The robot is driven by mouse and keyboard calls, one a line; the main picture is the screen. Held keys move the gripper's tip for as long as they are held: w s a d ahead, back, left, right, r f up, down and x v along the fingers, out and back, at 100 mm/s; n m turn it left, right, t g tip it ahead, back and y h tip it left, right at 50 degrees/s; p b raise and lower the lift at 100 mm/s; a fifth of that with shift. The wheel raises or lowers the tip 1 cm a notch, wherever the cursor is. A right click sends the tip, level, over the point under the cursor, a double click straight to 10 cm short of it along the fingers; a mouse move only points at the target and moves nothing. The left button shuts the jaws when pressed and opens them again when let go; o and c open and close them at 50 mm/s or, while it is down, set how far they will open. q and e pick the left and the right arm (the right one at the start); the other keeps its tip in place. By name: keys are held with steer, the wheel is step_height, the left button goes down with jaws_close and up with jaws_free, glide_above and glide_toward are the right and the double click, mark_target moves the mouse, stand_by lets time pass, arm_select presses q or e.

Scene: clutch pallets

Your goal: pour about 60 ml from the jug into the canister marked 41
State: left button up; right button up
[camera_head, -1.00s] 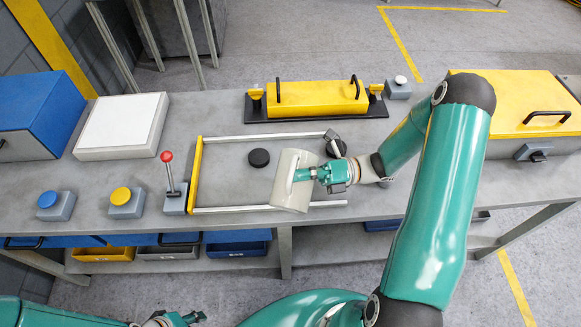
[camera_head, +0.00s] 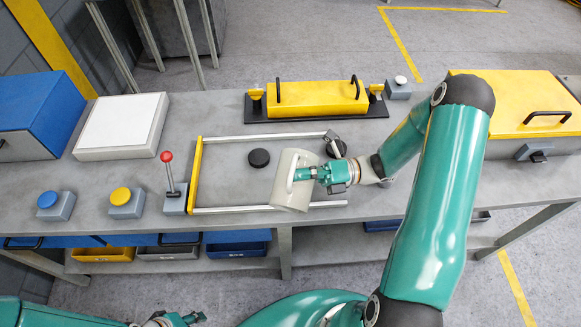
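A pale grey jug (camera_head: 285,195) is in the middle of the bench, inside the framed area. My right gripper (camera_head: 304,174) is shut on the jug's handle, on its right side. The jug looks tilted, and I cannot tell whether liquid is leaving it. A round black top (camera_head: 259,158) shows left of the jug. Another dark round top (camera_head: 336,149) shows behind my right gripper, partly covered. No number 41 is readable, and part of the area is hidden behind the jug. My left gripper (camera_head: 190,318) is at the bottom edge, partly cut off, away from the bench.
Rails and a yellow bar (camera_head: 195,176) frame the area. A red-knobbed lever (camera_head: 169,172), a yellow button (camera_head: 121,196) and a blue button (camera_head: 48,199) stand left. A white plate (camera_head: 122,122) lies behind them.

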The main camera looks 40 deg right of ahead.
steer(key=shift+r, duration=0.1)
stand_by(0.3)
steer(key=r+n+h+p, duration=0.1)
steer(key=n+p, duration=0.1)
steer(key=shift+r+n+g, duration=0.3)
steer(key=shift+g, duration=0.1)
steer(key=shift+s+a+n+h+p, duration=0.15)
steer(key=shift+n+h+p, duration=0.3)
steer(key=shift+n, duration=0.35)
steer(key=shift+s+a+f+n+g+h+b, duration=0.1)
steer(key=shift+f+n+g+h+b, duration=0.2)
steer(key=shift+n+b, duration=0.2)
steer(key=shift+f+n, duration=0.4)
steer(key=shift+f, duration=0.1)
steer(key=shift+h, duration=0.25)
steer(key=shift+a+f+b, duration=0.1)
steer(key=shift+b, duration=0.25)
